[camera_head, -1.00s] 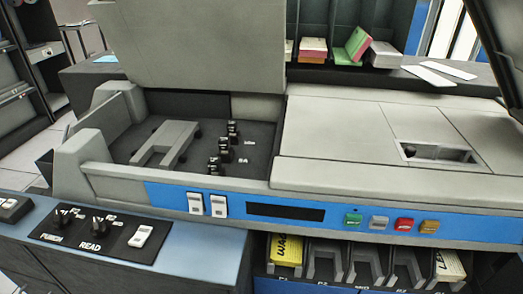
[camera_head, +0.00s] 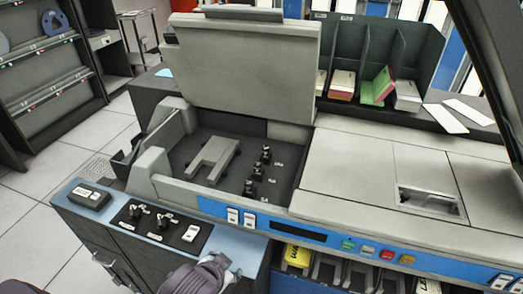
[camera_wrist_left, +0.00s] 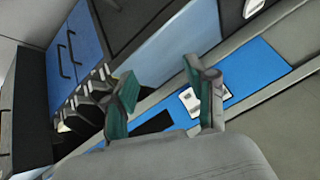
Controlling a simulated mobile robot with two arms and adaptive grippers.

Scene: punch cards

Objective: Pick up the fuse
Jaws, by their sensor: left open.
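Small black upright pieces (camera_head: 257,171), which look like fuses, stand in a row inside the open compartment (camera_head: 215,180) of the machine, beside small white labels too small to read. My left gripper (camera_wrist_left: 158,72) is open and empty in the left wrist view, over the machine's blue front strip and white switches. In the head view only a grey part of my left arm shows at the bottom edge, in front of the compartment and apart from the black pieces. No fuse can be made out in the left wrist view. My right gripper is not in view.
A raised grey lid (camera_head: 245,70) stands behind the compartment. A grey bracket (camera_head: 212,158) lies in it, left of the black pieces. A blue-topped console (camera_head: 150,222) with knobs is at front left. Card slots (camera_head: 330,268) sit below the front strip. Card stacks (camera_head: 342,84) stand behind.

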